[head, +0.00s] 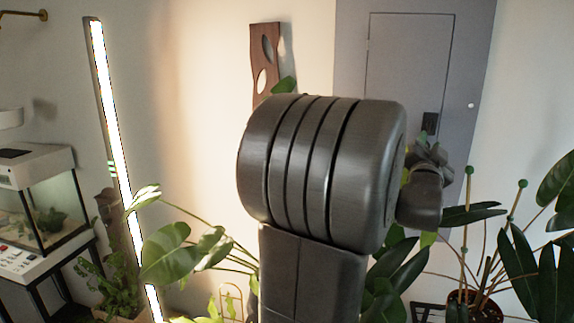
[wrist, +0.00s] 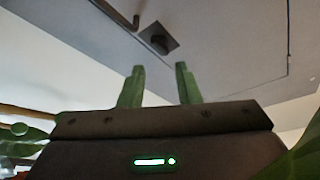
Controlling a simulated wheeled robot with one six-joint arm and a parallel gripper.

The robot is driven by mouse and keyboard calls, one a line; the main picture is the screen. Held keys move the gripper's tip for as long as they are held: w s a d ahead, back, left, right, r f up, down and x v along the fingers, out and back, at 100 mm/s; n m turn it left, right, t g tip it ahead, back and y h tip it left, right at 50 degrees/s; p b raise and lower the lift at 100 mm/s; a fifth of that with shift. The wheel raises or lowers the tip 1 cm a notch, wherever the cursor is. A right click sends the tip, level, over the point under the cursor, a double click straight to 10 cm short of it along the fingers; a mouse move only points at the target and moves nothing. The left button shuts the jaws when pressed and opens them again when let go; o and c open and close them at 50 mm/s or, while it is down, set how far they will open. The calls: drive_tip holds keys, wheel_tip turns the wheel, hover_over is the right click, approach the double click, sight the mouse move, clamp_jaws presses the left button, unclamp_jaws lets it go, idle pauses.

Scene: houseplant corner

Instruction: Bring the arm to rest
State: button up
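My gripper (wrist: 160,85) shows in the wrist view with its two green fingers apart and pointing up. Nothing is between the fingers. Behind them are a pale grey door panel (wrist: 230,60) and a dark handle plate (wrist: 158,38). In the head view my own dark arm fills the middle and hides the fingertips. The same grey door (head: 410,60) stands behind it there.
Leafy plants stand close on both sides of my arm: a broad-leaved one (head: 168,262) at left and a potted one (head: 520,270) at right. A lit tube lamp (head: 118,150) and a glass tank (head: 45,210) are further left. A wooden wall panel (head: 264,60) hangs behind.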

drive_tip(key=b+v, duration=0.1)
drive_tip(key=v, duration=0.5)
drive_tip(key=shift+s, duration=0.25)
drive_tip(key=shift+a, duration=0.1)
